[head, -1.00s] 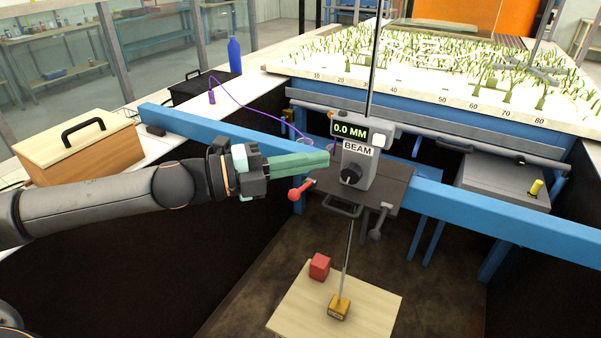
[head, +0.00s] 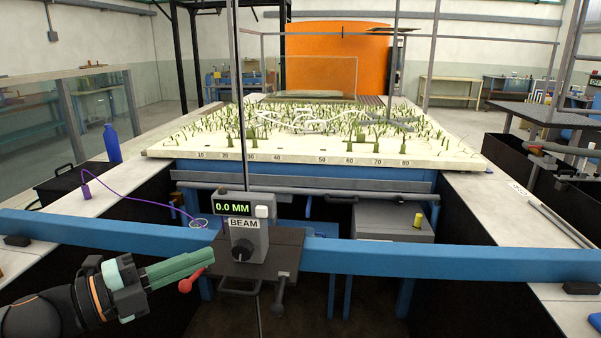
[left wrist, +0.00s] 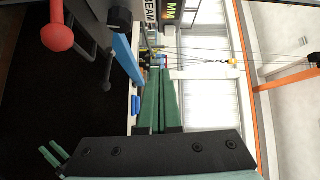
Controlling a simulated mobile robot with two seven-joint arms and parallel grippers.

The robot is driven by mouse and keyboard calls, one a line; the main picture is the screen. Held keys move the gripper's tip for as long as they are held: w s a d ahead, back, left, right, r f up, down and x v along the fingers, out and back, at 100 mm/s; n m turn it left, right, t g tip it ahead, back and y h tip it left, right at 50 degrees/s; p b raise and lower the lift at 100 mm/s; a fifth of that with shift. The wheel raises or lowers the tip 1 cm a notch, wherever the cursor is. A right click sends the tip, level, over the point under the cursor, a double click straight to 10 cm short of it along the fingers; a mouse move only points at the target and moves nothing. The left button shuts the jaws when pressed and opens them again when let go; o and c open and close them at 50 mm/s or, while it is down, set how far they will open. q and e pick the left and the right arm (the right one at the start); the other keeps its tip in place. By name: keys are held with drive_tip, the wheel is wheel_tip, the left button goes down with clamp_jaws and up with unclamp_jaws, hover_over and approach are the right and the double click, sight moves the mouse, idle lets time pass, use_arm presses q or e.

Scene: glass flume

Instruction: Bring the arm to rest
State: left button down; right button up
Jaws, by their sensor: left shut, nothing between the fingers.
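My left gripper (head: 208,256) is in the lower left of the head view, its green fingers closed together and empty. It is left of the grey gauge box (head: 249,240) marked BEAM, whose display (head: 233,207) reads 0.0 MM. A red ball-ended lever (head: 188,284) shows just below the fingertips; I cannot tell whether they touch. In the left wrist view the closed green fingers (left wrist: 160,75) point away, with the red knob (left wrist: 57,38) at the upper left. My right gripper is not in view.
A blue beam (head: 450,263) spans the flume in front of me and carries the gauge. Behind it is a sand bed (head: 300,150) with green plants. A blue bottle (head: 112,144) and a black box (head: 75,182) with a purple cable stand on the left ledge.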

use_arm(q)
drive_tip(key=s+d+f+n+t+y+p, duration=0.1)
drive_tip(key=d+f+n+y, duration=0.1)
drive_tip(key=f+n, duration=0.65)
drive_tip(key=d+f+n+t+y+p, duration=0.1)
drive_tip(key=d+f+n+y, duration=0.3)
drive_tip(key=f, duration=0.8)
drive_tip(key=s+a+f+n+g+y, duration=0.1)
drive_tip(key=s+f+n+g+y, duration=0.1)
drive_tip(key=s+f+n, duration=0.4)
drive_tip(key=s+a+f+n+g+y, duration=0.2)
drive_tip(key=s+f+n, duration=0.4)
drive_tip(key=s+f, duration=0.5)
wheel_tip(320, 180, down, 4)
drive_tip(key=shift+s+a+r+g+y, duration=0.15)
drive_tip(key=shift+a+r+g+y, duration=0.1)
drive_tip(key=shift+g+y, duration=0.25)
